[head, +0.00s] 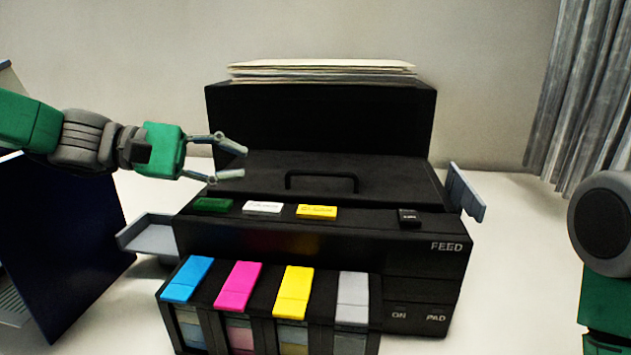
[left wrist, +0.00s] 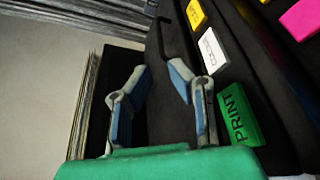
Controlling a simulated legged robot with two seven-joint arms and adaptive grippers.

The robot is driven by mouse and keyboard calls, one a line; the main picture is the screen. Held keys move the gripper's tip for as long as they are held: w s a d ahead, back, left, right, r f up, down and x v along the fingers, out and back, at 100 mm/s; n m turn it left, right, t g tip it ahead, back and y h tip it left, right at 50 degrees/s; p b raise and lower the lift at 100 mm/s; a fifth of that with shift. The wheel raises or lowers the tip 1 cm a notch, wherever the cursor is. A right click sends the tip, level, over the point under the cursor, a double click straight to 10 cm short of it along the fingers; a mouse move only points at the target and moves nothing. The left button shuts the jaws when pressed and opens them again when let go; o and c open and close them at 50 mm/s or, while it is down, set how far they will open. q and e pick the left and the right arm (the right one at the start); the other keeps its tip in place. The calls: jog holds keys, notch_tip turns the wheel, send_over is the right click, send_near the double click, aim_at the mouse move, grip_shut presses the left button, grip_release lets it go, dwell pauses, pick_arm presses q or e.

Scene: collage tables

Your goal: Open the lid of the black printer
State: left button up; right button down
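The black printer (head: 320,238) stands on the white table. Its lid (head: 385,178), a sloping black panel with a raised handle (head: 322,175), lies closed. My left gripper (head: 246,163) is open and empty, above the left part of the lid and to the left of the handle. In the left wrist view the two fingers (left wrist: 165,88) are spread over the black surface, with the handle (left wrist: 163,38) beyond them and the green PRINT button (left wrist: 238,115) beside the right finger. My right gripper is not in view; only part of that arm shows at the right edge.
Paper sheets (head: 322,71) stand in the printer's rear feeder. Blue, magenta, yellow and grey ink tabs (head: 238,286) are in front. Grey side flaps (head: 155,238) stick out on both sides. A dark blue panel (head: 60,245) stands at left. Table to the right is clear.

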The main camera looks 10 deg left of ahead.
aim_at(308, 172)
pick_arm(q)
jog(key=x, duration=1.2)
jog(key=shift+w+d+f, duration=0.1)
jog(key=shift+d, duration=0.15)
jog(key=shift+a, duration=0.3)
grip_shut()
